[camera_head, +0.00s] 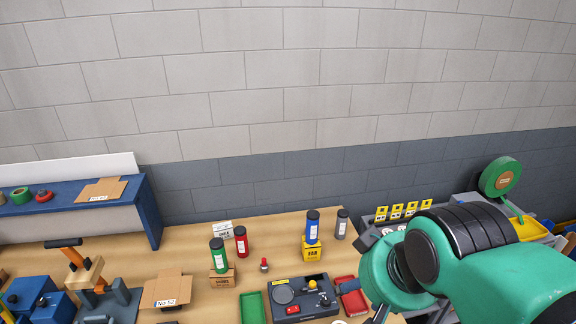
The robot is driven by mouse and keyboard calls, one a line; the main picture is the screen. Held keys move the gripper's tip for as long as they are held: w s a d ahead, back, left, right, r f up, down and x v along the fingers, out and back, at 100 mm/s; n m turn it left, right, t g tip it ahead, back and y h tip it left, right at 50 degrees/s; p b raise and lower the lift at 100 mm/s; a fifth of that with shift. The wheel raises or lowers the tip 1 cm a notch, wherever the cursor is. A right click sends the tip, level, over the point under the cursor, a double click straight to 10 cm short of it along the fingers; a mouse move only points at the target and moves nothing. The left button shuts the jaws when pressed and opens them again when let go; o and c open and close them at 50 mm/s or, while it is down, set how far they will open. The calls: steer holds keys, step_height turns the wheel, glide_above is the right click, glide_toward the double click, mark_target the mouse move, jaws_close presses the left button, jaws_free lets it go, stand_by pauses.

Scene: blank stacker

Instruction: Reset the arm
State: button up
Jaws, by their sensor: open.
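My green and black arm comes in from the lower right and covers part of the right side of the bench in the head view. Its fingers do not show, so my gripper is out of view, past the bottom edge or hidden by the arm. A wooden bench (185,248) stands against the wall. On it is a dark grey machine fixture (312,294) with a red tray (351,295) at its right and a green tray (252,308) at its left.
A green bottle (218,256), red bottle (241,241), blue bottle (312,227) and grey bottle (341,224) stand upright behind the fixture. A blue shelf (146,205) is at left. An orange-handled clamp (76,256) stands at lower left. A green reel (499,177) stands at right.

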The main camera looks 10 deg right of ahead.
step_height(320, 180, down, 6)
steer(key=b, duration=0.4)
steer(key=shift+r+b, duration=0.2)
steer(key=shift+b, duration=0.2)
